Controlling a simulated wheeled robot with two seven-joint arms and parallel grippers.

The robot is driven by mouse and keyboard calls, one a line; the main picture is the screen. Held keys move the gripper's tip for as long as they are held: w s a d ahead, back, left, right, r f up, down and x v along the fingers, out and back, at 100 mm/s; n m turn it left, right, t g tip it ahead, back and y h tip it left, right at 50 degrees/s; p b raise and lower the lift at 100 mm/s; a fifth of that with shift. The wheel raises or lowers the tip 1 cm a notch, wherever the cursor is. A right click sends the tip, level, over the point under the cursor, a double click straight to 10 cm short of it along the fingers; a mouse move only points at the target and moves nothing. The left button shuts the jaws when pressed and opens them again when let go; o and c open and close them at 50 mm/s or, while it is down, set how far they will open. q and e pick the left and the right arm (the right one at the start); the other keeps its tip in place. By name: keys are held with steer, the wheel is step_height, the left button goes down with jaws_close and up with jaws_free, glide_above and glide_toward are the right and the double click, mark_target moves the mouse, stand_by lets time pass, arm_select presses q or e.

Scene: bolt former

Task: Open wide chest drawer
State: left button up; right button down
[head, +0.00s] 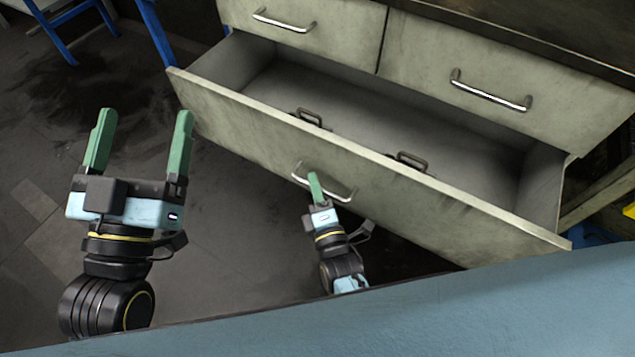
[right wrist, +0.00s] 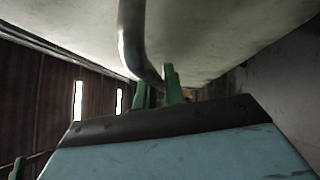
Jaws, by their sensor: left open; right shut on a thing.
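The wide chest drawer (head: 400,200) is pulled far out below two smaller drawers. Its pale front has a curved metal handle (head: 340,195), also seen large in the right wrist view (right wrist: 133,40). My right gripper (head: 313,185) is at the left part of this handle with its green fingers shut on it. In the right wrist view its fingertips (right wrist: 160,85) are at the metal bar, below the drawer front. My left gripper (head: 138,135) is open and empty, left of the drawer and apart from it.
Inside the drawer are two dark handle-like items (head: 409,161). The two upper drawers, left (head: 300,30) and right (head: 500,80), are shut, each with a metal handle. A blue-legged piece of furniture (head: 60,30) stands at the upper left. The floor around my left gripper is clear.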

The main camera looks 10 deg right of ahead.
steer(key=shift+s, duration=0.15)
arm_select(q)
steer(key=shift+s+a, duration=0.2)
steer(key=shift+s, duration=0.1)
steer(key=shift+r, duration=0.1)
steer(key=shift+d, duration=0.1)
arm_select(e)
steer(key=c, duration=1.5)
jaws_free()
